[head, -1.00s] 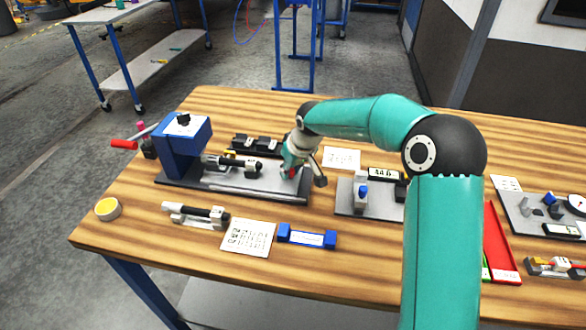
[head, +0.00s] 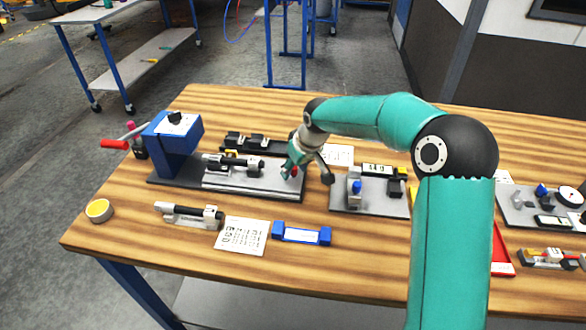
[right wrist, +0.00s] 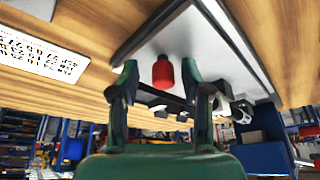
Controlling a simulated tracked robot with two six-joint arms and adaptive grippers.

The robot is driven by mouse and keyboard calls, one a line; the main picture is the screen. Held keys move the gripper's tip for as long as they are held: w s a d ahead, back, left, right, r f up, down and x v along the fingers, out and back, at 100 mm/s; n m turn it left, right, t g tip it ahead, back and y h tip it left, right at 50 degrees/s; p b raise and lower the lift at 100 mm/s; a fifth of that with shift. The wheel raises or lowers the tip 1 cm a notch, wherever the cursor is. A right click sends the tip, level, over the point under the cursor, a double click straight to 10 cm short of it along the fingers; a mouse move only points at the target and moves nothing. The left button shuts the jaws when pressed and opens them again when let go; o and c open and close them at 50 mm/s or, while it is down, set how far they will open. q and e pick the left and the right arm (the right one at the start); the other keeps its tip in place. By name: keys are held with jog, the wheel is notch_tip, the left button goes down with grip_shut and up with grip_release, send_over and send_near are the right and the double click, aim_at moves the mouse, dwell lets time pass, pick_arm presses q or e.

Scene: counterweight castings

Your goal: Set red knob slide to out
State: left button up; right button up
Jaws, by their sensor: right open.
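The red knob (head: 294,170) is at the right end of a grey slide plate (head: 240,179) on a dark base under the blue press (head: 175,143). In the right wrist view the red knob (right wrist: 162,72) stands between the two fingers, in front of the grey plate. My right gripper (head: 309,174) reaches down over the plate's right end. It is open, with its fingers on both sides of the knob; contact is unclear. It also shows in the right wrist view (right wrist: 159,85). A black and white clamp piece (head: 235,165) sits on the plate. My left gripper is not in view.
A plate with a blue-topped peg (head: 355,188) stands close right of my gripper. A blue holder (head: 301,233), a printed card (head: 241,235) and a yellow-topped tin (head: 99,210) lie in front. A black rail (head: 255,143) lies behind.

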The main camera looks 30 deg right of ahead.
jog(key=shift+r, duration=0.1)
jog(key=v, duration=1.1)
jog(key=shift+s+r, duration=0.2)
jog(key=shift+r, duration=0.1)
